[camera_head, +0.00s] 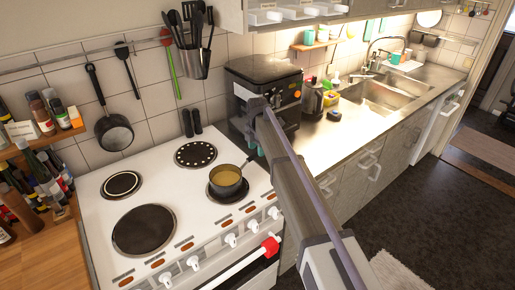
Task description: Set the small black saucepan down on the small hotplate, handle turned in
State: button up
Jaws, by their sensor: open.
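The small black saucepan (228,184) holds a yellow-brown liquid. It appears to sit upright on the front right hotplate (229,200), whose dark rim shows around its base. Its handle (249,161) points to the back right, toward the coffee machine. My gripper (257,149) is open near the handle's far end, in front of the coffee machine. Whether the fingers touch or straddle the handle I cannot tell. My arm comes in from the lower right.
The white cooker also has a large front left hotplate (144,230), a back left hotplate (122,185) and a back right plate with pale dots (195,154), all bare. A coffee machine (263,75) stands behind my gripper. Spice bottles (40,115) stand left.

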notch_tip(320, 180, up, 7)
jog(key=p, duration=0.5)
jog(key=shift+r, duration=0.1)
jog(key=shift+s+d, duration=0.1)
jog(key=s+d+m, duration=0.8)
jog(key=s+m, duration=0.1)
jog(key=s, duration=0.3)
jog(key=s+d+m, duration=0.8)
jog(key=s+m, duration=0.1)
jog(key=s, duration=0.3)
jog(key=s+d+m, duration=0.7)
jog(key=s+m, duration=0.1)
jog(key=s, duration=0.4)
jog(key=f+b, duration=0.2)
jog(key=f, duration=0.1)
jog(key=f+b, duration=0.3)
jog(key=shift+w+d+b, duration=0.1)
jog(key=shift+d+b, duration=0.1)
jog(key=shift+b, duration=0.15)
